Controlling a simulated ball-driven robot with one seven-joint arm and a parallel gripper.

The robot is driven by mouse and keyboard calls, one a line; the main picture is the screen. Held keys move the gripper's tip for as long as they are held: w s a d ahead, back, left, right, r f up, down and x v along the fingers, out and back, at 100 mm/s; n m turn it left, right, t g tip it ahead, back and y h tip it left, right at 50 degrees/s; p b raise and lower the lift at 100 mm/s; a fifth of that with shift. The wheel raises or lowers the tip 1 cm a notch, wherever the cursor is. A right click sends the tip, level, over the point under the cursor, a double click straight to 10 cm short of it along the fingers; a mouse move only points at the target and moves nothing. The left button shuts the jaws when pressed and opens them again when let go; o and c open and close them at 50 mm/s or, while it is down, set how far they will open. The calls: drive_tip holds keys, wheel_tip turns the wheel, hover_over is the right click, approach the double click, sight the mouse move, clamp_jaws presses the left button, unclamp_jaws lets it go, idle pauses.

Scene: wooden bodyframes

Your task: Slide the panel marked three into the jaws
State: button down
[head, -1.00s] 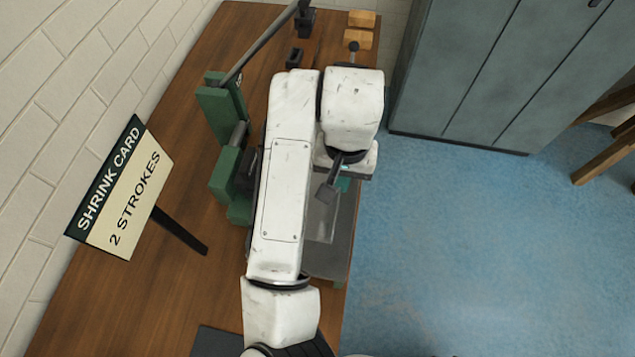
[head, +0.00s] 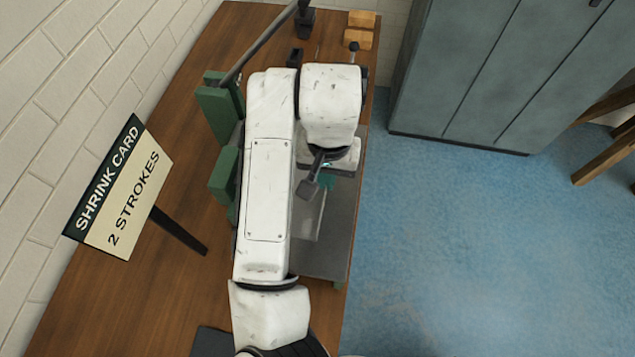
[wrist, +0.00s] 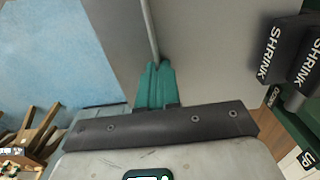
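The panel (head: 308,222) is a light grey metal sheet over the grey support at the bench's right side, largely hidden by my arm in the head view. Its thin raised edge (wrist: 149,30) runs up from between my fingers in the wrist view. My gripper (head: 326,181) has teal fingers, shut on that edge; they also show in the wrist view (wrist: 157,82). No number three is visible. The green shrinker (head: 222,175) stands left of my arm. Its dark jaws (wrist: 288,52), marked SHRINK, are at the wrist view's right, apart from my fingers. My arm hides the jaws in the head view.
The grey support (head: 343,215) lies under the panel. A card (head: 118,190) reading "SHRINK CARD 2 STROKES" stands at left. Wooden blocks (head: 360,30) lie at the bench's far end.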

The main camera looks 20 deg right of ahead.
drive_tip(key=shift+w+a, duration=0.2)
drive_tip(key=shift+w+a, duration=0.1)
drive_tip(key=shift+a, duration=0.1)
drive_tip(key=c, duration=0.7)
unclamp_jaws()
wheel_tip(320, 180, up, 7)
drive_tip(key=p, duration=0.6)
idle(0.3)
